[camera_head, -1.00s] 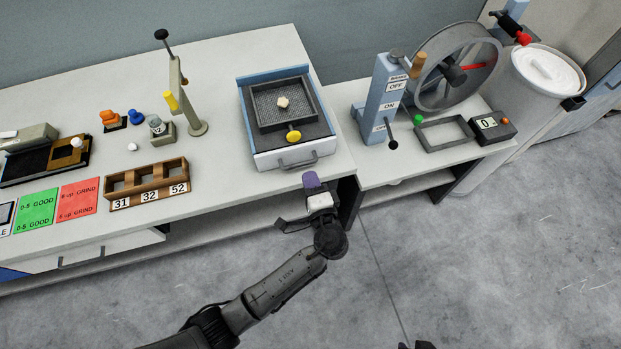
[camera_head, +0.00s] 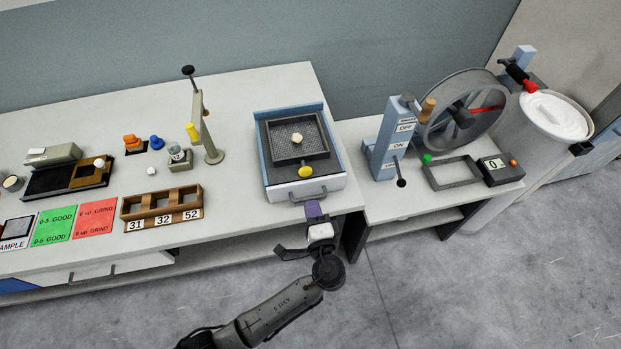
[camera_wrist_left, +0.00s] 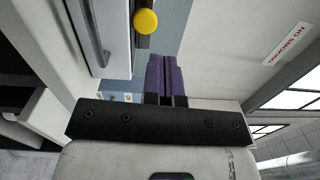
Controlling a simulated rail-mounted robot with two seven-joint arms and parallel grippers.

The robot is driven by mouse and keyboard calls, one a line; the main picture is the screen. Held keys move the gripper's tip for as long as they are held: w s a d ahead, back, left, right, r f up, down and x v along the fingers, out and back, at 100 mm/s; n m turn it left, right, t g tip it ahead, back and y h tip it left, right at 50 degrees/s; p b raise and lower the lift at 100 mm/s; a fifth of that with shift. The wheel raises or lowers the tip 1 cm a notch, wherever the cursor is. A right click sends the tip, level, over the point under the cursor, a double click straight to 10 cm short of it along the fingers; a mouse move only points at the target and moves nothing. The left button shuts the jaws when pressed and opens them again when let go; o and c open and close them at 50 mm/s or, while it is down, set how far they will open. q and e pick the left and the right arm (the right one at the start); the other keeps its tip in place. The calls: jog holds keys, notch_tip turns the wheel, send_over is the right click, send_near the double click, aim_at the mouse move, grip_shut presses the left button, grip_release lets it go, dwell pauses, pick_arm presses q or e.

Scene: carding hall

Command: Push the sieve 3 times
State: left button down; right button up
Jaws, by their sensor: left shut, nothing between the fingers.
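The sieve (camera_head: 285,149) is a dark square tray with a mesh floor, set in a blue and white box (camera_head: 263,187) on the bench. A pale lump (camera_head: 297,138) lies on the mesh. A yellow knob (camera_head: 306,171) stands at the sieve's front edge; it also shows in the left wrist view (camera_wrist_left: 146,21). My left gripper (camera_head: 313,208) has purple fingers and is shut and empty. It is in front of the box, apart from the knob. In the left wrist view its fingers (camera_wrist_left: 166,76) are together. My right gripper does not show.
A drawer handle (camera_head: 308,195) sticks out at the box front, close to my left gripper. A wooden rack (camera_head: 160,209) numbered 31, 32, 52 and a lever stand (camera_head: 206,130) are to the left. A wheel machine (camera_head: 462,112) stands on the right table.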

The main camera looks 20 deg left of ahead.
pick_arm(q)
jog(key=a+r+m+t+h+p, duration=0.1)
jog(key=a+r+m+h+p, duration=0.2)
jog(key=a+p, duration=0.35)
jog(key=d+f+h, duration=0.4)
jog(key=d+h, duration=0.3)
jog(key=h, duration=0.3)
jog(key=shift+d+n+g, duration=0.35)
jog(key=shift+n+g, duration=0.05)
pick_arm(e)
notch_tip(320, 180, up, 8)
pick_arm(q)
jog(key=shift+w+a+f, duration=0.1)
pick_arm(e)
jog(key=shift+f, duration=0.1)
pick_arm(q)
jog(key=w+a, duration=0.1)
jog(key=w, duration=0.1)
jog(key=w+a+b, duration=0.1)
jog(key=w, duration=0.1)
jog(key=w+a, duration=0.2)
jog(key=shift+w+a+b, duration=0.3)
jog(key=shift+w+a, duration=0.1)
jog(key=shift+w, duration=0.05)
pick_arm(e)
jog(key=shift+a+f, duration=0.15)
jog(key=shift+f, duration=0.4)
